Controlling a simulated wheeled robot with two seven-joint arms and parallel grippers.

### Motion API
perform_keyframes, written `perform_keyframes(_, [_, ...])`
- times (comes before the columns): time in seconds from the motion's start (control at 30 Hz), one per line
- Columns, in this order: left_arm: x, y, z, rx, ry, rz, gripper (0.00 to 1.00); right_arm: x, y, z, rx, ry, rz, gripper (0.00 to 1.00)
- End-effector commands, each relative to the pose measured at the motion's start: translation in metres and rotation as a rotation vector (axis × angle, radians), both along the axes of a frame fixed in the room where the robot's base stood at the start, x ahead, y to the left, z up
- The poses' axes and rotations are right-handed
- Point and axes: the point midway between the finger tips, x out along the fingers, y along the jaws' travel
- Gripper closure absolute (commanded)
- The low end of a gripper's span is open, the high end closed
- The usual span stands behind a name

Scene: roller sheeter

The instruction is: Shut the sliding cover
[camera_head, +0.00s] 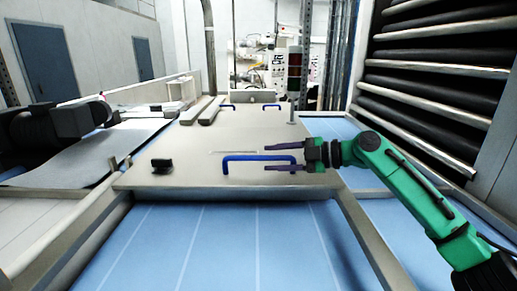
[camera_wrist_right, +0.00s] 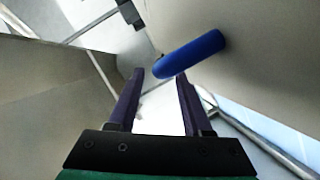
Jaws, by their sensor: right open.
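The sliding cover (camera_head: 200,176) is a flat beige panel in the middle of the head view, with a blue bar handle (camera_head: 240,158) near its front edge. My right gripper (camera_head: 268,158) comes in from the right and is open. Its two dark fingers lie on either side of the handle's right part in the head view. In the right wrist view, the blue handle (camera_wrist_right: 195,52) runs from the cover's surface to just ahead of the open fingertips (camera_wrist_right: 160,75), nearer the right finger. I see no contact.
Two smaller blue handles (camera_head: 270,106) are on the far part of the panel. A small black knob (camera_head: 162,165) sits at its front left. Blue floor (camera_head: 230,240) lies below the frame. A rack of dark rollers (camera_head: 440,70) stands on the right.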

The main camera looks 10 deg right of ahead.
Motion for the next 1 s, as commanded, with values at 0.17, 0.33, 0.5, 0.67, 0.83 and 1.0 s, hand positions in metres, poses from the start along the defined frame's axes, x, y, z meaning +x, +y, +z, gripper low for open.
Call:
perform_keyframes(0.17, [0.009,-0.001,0.022,-0.001,-0.015,-0.001,0.00,0.018,0.030,-0.003,0.001,-0.001,0.001,0.50])
perform_keyframes(0.33, [0.011,-0.001,0.023,-0.002,-0.019,-0.001,0.00,0.023,0.038,-0.009,0.000,-0.001,-0.001,0.50])
perform_keyframes(0.5, [0.011,-0.001,0.022,-0.002,-0.018,-0.001,0.00,0.023,0.038,-0.010,0.000,-0.001,-0.001,0.50])
perform_keyframes(0.67, [0.010,-0.001,0.022,-0.002,-0.017,-0.002,0.00,0.023,0.038,-0.010,0.000,-0.001,-0.001,1.00])
perform_keyframes(0.83, [0.009,-0.001,0.022,-0.002,-0.015,-0.002,0.00,0.023,0.038,-0.010,-0.001,-0.001,-0.001,1.00])
perform_keyframes(1.0, [0.009,-0.001,0.022,-0.002,-0.015,-0.002,0.00,0.023,0.038,-0.010,-0.001,-0.001,-0.001,1.00])
